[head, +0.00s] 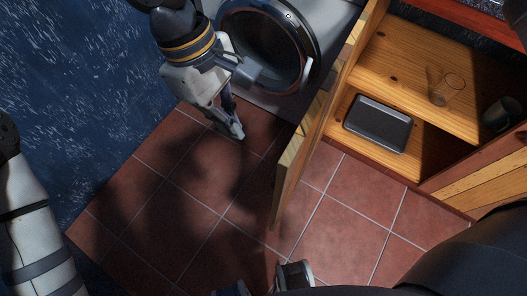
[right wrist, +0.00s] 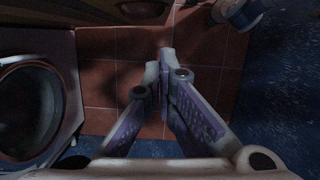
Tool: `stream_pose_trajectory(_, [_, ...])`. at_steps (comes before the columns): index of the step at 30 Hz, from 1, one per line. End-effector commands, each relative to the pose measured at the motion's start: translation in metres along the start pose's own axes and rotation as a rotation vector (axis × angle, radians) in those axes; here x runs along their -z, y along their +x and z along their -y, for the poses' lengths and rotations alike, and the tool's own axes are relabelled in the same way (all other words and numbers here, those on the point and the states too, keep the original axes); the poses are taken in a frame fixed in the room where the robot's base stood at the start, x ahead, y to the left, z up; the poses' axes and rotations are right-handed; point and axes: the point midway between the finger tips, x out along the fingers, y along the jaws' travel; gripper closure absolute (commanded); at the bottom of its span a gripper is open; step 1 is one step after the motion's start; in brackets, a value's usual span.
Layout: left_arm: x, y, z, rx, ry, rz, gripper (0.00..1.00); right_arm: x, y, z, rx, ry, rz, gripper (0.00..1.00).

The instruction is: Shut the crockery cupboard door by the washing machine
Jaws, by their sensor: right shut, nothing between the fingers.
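The crockery cupboard door (head: 307,137) stands open in the head view, seen nearly edge-on, swung out over the floor tiles. The wooden cupboard (head: 410,60) is open to its right. The washing machine (head: 325,15) is just left of the door and also shows at the left of the right wrist view (right wrist: 68,55). My right gripper (head: 238,132) is shut and empty, low in front of the washing machine, left of the door and apart from it. Its closed fingers (right wrist: 166,62) point over bare tiles in the right wrist view. My left gripper is out of view.
Inside the cupboard are a dark tray (head: 379,124), a clear glass (head: 438,95) and a dark cup (head: 502,114). Red floor tiles (head: 165,215) are clear left of the door. A dark blue floor or rug (head: 75,110) lies farther left.

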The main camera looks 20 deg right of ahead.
Motion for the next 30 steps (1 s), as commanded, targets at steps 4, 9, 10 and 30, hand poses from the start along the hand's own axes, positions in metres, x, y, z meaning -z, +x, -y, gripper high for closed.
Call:
stream_pose_trajectory(4, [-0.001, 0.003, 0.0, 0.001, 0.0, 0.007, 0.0, -0.001, 0.026, 0.001, 0.001, 0.0, 0.005, 1.0])
stream_pose_trajectory(9, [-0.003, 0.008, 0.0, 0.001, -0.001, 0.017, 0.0, -0.001, 0.065, 0.001, 0.001, 0.0, 0.005, 1.0])
stream_pose_trajectory(10, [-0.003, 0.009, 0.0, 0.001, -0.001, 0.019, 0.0, -0.001, 0.072, 0.001, 0.002, 0.001, 0.005, 1.0])
stream_pose_trajectory(30, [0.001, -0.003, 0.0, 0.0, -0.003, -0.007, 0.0, -0.04, 0.106, 0.0, 0.0, 0.004, -0.002, 1.0])
